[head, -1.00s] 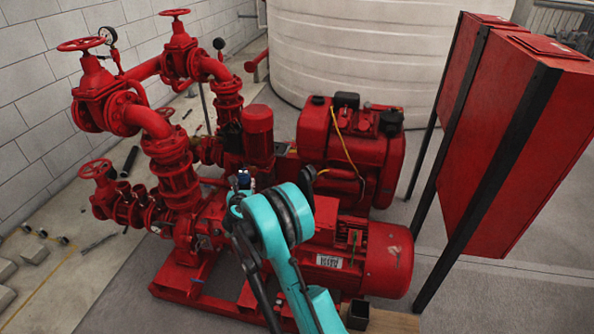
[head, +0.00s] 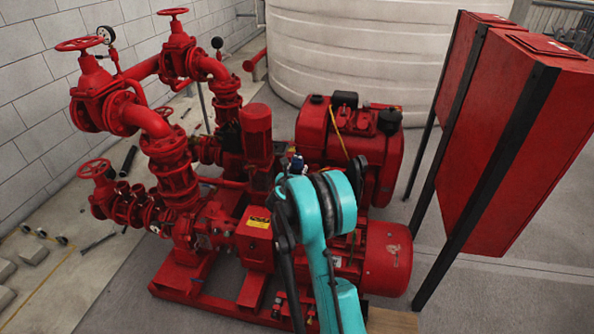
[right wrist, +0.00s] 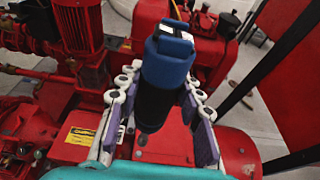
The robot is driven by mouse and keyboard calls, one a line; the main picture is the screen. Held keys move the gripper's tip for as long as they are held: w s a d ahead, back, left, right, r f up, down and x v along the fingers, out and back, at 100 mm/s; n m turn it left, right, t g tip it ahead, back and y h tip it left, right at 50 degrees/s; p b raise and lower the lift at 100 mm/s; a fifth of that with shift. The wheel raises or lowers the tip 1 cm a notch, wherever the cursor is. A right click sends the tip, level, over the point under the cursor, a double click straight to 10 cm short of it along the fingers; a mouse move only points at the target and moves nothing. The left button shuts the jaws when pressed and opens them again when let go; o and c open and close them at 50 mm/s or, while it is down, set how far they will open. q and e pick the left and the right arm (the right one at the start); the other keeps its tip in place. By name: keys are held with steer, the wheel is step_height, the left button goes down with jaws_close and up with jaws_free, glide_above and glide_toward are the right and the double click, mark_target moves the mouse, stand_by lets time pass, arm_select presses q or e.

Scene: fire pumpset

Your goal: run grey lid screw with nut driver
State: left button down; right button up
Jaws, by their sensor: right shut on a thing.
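In the right wrist view my right gripper (right wrist: 157,90) is shut on a tool with a blue top and a black body, apparently the nut driver (right wrist: 168,60). The tool stands between the purple finger pads, and its lower end is hidden. In the head view my teal right arm reaches over the pumpset, and only a bit of blue tool (head: 297,163) shows above its wrist. Under the tool in the wrist view is a red box-like surface (right wrist: 165,145). I cannot make out a grey lid or its screw. My left gripper is not in view.
The red electric motor (head: 384,258) lies right of my arm. A red box with a yellow label (head: 258,222) is left of it. The red engine (head: 320,130) stands behind. Red valves and pipes (head: 165,150) fill the left. Red cabinets (head: 510,150) on black posts stand at right.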

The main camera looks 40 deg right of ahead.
steer(key=shift+a+f+b, duration=0.1)
steer(key=shift+f+b, duration=2.65)
steer(key=shift+f, duration=1.75)
steer(key=shift+s, duration=0.1)
steer(key=shift+r, duration=0.25)
stand_by(2.1)
steer(key=shift+r+p, duration=0.4)
steer(key=shift+p, duration=0.15)
steer(key=shift+r+p, duration=1.35)
steer(key=shift+r, duration=1.2)
